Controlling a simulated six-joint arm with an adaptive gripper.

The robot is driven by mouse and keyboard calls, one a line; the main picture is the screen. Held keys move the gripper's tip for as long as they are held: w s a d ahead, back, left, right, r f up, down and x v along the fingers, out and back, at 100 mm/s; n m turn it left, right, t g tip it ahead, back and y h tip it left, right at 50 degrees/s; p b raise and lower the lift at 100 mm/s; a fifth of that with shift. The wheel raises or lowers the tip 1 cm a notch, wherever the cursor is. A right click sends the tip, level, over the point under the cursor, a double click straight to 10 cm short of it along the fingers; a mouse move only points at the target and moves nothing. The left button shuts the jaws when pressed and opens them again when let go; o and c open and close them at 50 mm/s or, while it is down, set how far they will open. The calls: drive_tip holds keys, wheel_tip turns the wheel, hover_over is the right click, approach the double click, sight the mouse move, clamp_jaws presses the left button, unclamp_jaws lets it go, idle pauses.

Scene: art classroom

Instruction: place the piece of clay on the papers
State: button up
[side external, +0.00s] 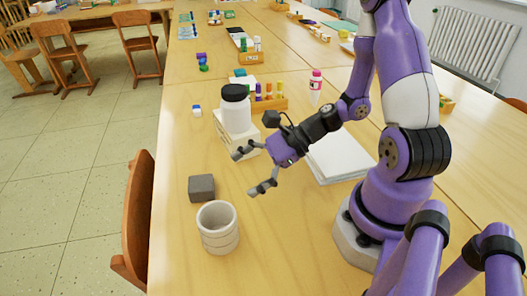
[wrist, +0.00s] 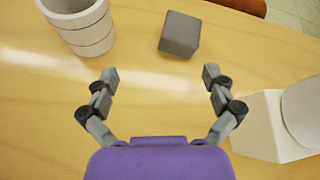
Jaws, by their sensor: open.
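The piece of clay is a dark grey block (side external: 202,188) on the table, behind the pale cup in the side external view. It also shows at the top of the wrist view (wrist: 180,34). The papers (side external: 336,158) are a white stack lying flat beside my arm's base, partly hidden behind my arm. My gripper (side external: 245,172) is open and empty above the table, to the right of the clay and apart from it. In the wrist view its two fingers (wrist: 160,75) are spread wide, with the clay beyond the fingertips.
A pale ringed cup (side external: 218,238) stands close to the clay. A white jar with a black lid (side external: 236,115) stands on a pale block (side external: 222,138) near my gripper. A wooden holder (side external: 268,104) with coloured items is behind. A chair (side external: 138,215) is at the table's left edge.

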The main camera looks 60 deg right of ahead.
sight(210, 181)
drive_tip(key=m+t, duration=0.1)
drive_tip(key=m, duration=0.1)
drive_tip(key=w+d+m, duration=0.1)
drive_tip(key=shift+m+t, duration=0.4)
drive_tip(key=shift+w, duration=0.2)
drive_tip(key=x, duration=0.9)
drive_tip(key=shift+w+a+f, duration=0.15)
drive_tip(key=shift+w+a, duration=0.05)
drive_tip(key=shift+w, duration=0.1)
drive_tip(key=c, duration=1.5)
